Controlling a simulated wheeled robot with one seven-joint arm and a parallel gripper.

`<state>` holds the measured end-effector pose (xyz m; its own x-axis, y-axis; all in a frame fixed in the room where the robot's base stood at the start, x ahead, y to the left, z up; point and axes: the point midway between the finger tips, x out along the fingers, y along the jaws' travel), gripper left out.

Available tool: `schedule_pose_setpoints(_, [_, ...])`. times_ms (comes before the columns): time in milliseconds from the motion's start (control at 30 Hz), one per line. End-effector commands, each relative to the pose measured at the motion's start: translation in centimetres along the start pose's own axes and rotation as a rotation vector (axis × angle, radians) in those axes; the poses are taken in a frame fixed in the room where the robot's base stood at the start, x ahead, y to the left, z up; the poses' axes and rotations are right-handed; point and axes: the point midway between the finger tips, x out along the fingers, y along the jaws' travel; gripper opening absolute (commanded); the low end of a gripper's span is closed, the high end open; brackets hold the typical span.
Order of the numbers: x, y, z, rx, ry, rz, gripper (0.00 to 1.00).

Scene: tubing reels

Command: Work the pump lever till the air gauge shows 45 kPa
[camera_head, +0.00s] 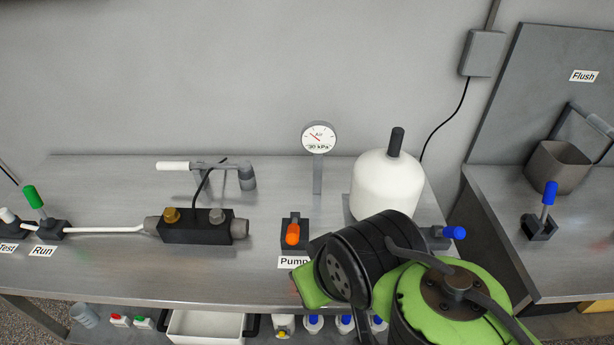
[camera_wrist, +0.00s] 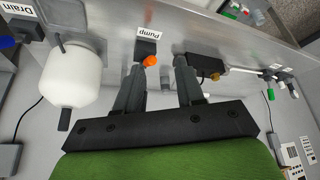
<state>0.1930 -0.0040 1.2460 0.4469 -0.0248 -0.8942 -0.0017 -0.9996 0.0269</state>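The pump lever (camera_head: 292,234) has an orange knob on a dark base, with a "Pump" label (camera_head: 291,262) in front of it. The knob leans toward the bench front. It also shows in the wrist view (camera_wrist: 150,60), close to the left fingertip. The round air gauge (camera_head: 319,137) stands on a post behind it and reads 30 kPa. My gripper (camera_wrist: 161,65) is open, its two dark fingers apart with nothing held between them. The knob appears beside the left finger; whether they touch I cannot tell. In the head view my arm hides the fingers.
A white tank (camera_head: 386,186) stands right of the gauge, with a blue-knobbed lever (camera_head: 453,233) near it. A black block with fittings (camera_head: 197,228) and a green "Run" lever (camera_head: 34,197) are at left. Another bench with a blue lever (camera_head: 549,194) is at right.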

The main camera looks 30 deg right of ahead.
Motion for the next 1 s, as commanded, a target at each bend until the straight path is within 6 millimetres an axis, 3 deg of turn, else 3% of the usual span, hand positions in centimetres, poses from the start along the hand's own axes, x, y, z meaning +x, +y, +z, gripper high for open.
schedule_pose_setpoints(33, [-0.2,0.3,-1.4,-0.009,-0.028,0.015,0.3])
schedule_pose_setpoints(233, [1.3,1.6,-7.7,-0.058,-0.159,0.073,0.0])
schedule_pose_setpoints(500, [6.9,3.4,-14.4,-0.111,-0.333,0.075,0.0])
schedule_pose_setpoints(800, [16.0,5.2,-17.6,-0.123,-0.505,-0.007,0.0])
schedule_pose_setpoints(1000, [19.3,5.7,-17.6,-0.114,-0.556,-0.047,0.0])
